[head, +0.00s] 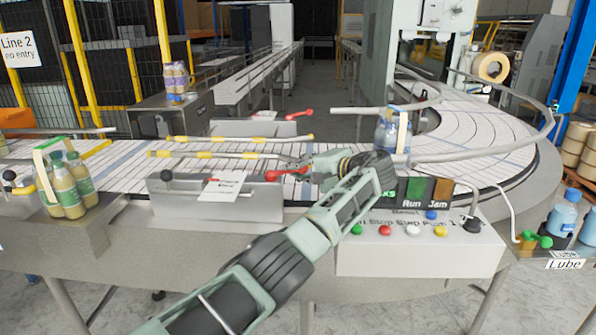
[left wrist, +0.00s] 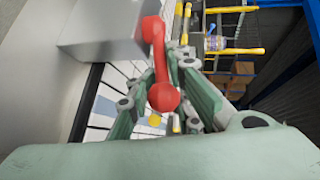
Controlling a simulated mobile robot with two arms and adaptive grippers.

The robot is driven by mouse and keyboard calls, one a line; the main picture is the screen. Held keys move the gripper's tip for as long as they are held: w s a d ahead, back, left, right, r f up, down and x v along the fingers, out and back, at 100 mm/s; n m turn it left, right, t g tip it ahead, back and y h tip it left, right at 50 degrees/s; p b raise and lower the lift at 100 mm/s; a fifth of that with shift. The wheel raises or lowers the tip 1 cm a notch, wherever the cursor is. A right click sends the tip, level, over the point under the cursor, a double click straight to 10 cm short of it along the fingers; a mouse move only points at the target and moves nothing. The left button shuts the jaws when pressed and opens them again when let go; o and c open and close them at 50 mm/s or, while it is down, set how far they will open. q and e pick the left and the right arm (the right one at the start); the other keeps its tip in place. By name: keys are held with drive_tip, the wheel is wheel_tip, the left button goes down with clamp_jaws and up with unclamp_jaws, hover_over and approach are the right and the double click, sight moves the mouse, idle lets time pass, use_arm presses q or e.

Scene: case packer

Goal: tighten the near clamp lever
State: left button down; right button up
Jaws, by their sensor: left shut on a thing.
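The near clamp lever (head: 284,174) is red and sticks out from the right end of the grey metal clamp block (head: 258,196) at the conveyor's near edge. My left gripper (head: 293,168) is at this lever. In the left wrist view, the red lever (left wrist: 160,60) lies between the fingers of my left gripper (left wrist: 168,72), with a red ball end near the palm. The left gripper is shut on the lever. The exact contact is small and partly hidden in the head view. My right gripper is not in view.
A second red lever (head: 300,114) is on the far side of the conveyor (head: 120,177). Yellow-and-white guide rails (head: 215,155) run over the belt. A button panel (head: 420,255) lies right of the clamp, below my arm. Bottle packs (head: 68,188) stand at left.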

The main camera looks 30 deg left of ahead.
use_arm(q)
drive_tip(key=c, duration=1.8)
unclamp_jaws()
drive_tip(key=shift+a+r, duration=0.1)
drive_tip(key=shift+r, duration=0.2)
drive_tip(key=shift+o, duration=0.9)
drive_tip(key=shift+f, duration=0.15)
drive_tip(key=v, duration=1.2)
